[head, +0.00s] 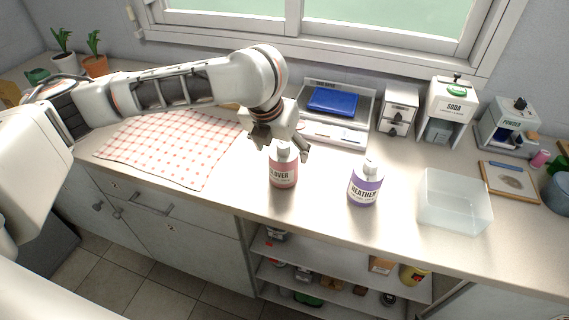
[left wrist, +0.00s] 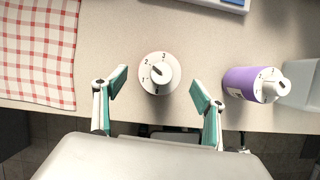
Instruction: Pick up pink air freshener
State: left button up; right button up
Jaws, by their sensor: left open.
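The pink air freshener (head: 283,168), labelled CLOVER, stands upright on the counter near its front edge. In the left wrist view its white dial top (left wrist: 159,73) shows from above, with numbers around it. My left gripper (head: 281,143) is over and just behind it in the head view. In the left wrist view the open left gripper (left wrist: 157,92) has a green-padded finger on each side of the dial, with gaps to both; whether the fingers reach down beside the body I cannot tell. A purple air freshener (head: 365,184), labelled HEATHER, stands to the right. My right gripper is not in view.
A clear bin (head: 454,201) stands right of the purple one. A tray with a blue item (head: 332,101) lies behind, near SODA (head: 450,107) and POWDER dispensers. A checkered cloth (head: 172,146) covers the left counter. Open shelves are below the front edge.

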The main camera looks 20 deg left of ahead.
pick_arm(q)
jog(key=shift+f, duration=0.55)
jog(key=x, duration=0.3)
jog(key=shift+w+f, duration=0.1)
jog(key=shift+f, duration=0.15)
jog(key=shift+w+f, duration=0.2)
jog(key=shift+f, duration=0.1)
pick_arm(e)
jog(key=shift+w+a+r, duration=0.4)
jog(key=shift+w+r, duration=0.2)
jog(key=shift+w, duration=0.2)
pick_arm(q)
jog(key=c, duration=1.4)
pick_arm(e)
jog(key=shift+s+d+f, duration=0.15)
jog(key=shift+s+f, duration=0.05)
